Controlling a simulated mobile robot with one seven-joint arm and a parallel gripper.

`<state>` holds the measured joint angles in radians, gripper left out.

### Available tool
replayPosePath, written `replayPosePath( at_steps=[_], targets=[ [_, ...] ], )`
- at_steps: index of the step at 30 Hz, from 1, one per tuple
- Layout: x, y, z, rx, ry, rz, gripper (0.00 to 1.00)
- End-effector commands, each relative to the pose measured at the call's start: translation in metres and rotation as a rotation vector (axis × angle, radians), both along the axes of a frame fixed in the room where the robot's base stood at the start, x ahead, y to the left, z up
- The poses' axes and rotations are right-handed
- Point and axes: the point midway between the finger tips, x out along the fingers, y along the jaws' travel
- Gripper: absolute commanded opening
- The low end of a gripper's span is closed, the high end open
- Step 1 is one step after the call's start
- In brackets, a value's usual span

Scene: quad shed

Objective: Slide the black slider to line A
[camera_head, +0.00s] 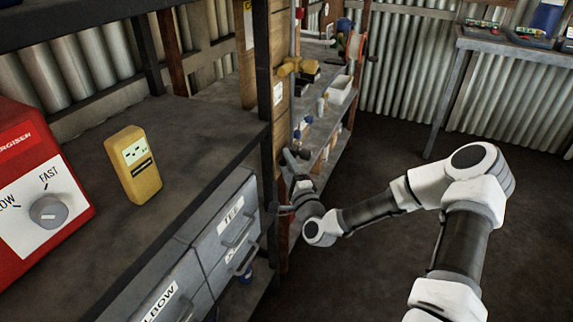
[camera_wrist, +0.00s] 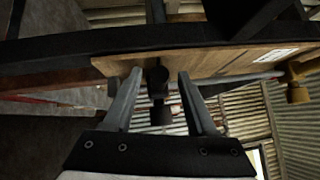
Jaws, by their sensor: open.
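In the wrist view, a dark knob-like piece (camera_wrist: 159,84), which looks like the black slider, shows between the two fingers in front of a wooden board (camera_wrist: 205,62). My gripper (camera_wrist: 159,73) is open, with one finger on each side of this piece and a visible gap to both. I cannot tell whether the fingers reach to its depth. In the head view, my gripper (camera_head: 287,178) is at the narrow wooden post side (camera_head: 278,125) at the end of the workbench. The slider cannot be made out there, and no line marked A is readable in either view.
A yellow valve (camera_head: 290,66) and a pipe run beside the post. Shelves with small items stand behind my gripper. The bench to the left holds a yellow meter (camera_head: 133,165) and a red energiser box (camera_head: 38,175), above grey drawers (camera_head: 228,218). The floor (camera_head: 385,170) at right is clear.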

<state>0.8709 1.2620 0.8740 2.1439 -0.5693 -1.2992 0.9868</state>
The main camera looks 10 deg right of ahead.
Motion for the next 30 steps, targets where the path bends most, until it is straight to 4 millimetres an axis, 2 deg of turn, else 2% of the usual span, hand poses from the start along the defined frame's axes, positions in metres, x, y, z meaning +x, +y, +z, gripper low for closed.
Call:
replayPosePath(
  at_steps=[5, 8, 24, 30],
  targets=[
    [-0.004, -0.001, 0.000, 0.000, 0.000, 0.000, 0.57],
    [-0.014, -0.003, -0.001, 0.000, 0.001, -0.002, 0.57],
    [-0.136, -0.021, -0.019, 0.002, 0.003, -0.001, 0.57],
    [-0.163, -0.024, -0.023, 0.001, 0.001, -0.001, 0.57]
  ],
)
